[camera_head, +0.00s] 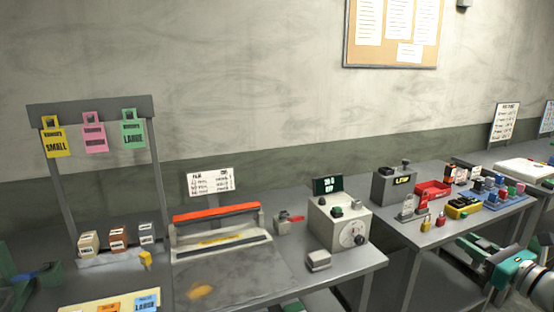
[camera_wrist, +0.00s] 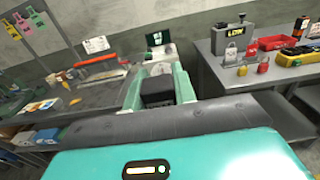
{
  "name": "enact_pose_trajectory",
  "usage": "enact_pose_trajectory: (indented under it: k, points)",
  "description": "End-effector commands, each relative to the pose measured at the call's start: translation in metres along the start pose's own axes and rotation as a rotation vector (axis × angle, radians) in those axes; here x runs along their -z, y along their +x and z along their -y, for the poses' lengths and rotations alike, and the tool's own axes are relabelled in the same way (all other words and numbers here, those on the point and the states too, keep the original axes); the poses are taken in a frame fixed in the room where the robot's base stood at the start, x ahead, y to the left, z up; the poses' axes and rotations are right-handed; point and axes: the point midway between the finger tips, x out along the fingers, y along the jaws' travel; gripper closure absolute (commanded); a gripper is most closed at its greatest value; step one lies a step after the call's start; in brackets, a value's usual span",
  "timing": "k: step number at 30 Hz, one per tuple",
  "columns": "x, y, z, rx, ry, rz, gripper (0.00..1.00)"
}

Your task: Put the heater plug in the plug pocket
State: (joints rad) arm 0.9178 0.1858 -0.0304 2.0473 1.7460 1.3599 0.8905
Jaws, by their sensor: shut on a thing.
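My gripper (camera_wrist: 158,82) is shut on a dark block, which I take to be the heater plug (camera_wrist: 157,94), between its pale green fingers in the wrist view. In the head view part of my teal arm (camera_head: 508,266) shows at the lower right, beside the right-hand bench, and the plug cannot be made out there. I cannot tell for sure which thing is the plug pocket.
A sealer-like machine with a red bar (camera_head: 216,213) stands left of the control box. The right bench holds a dark box with a yellow label (camera_head: 396,185), a red tray (camera_head: 433,190) and several padlocks. A gap separates the benches. Coloured tags (camera_head: 93,138) hang on a rack at left.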

Motion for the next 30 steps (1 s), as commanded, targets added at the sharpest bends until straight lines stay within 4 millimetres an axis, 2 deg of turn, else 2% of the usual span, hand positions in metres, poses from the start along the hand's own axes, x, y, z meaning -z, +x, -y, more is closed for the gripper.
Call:
enact_pose_trajectory:
  k: [11,15,21,30]
  points:
    - [0.039,0.073,-0.049,-0.027,0.005,-0.002,0.96]
    - [0.064,0.105,-0.080,-0.024,0.006,-0.004,0.96]
    - [0.104,0.142,-0.131,-0.006,0.007,-0.006,0.96]
    - [0.169,0.173,-0.211,0.029,0.005,-0.007,0.96]
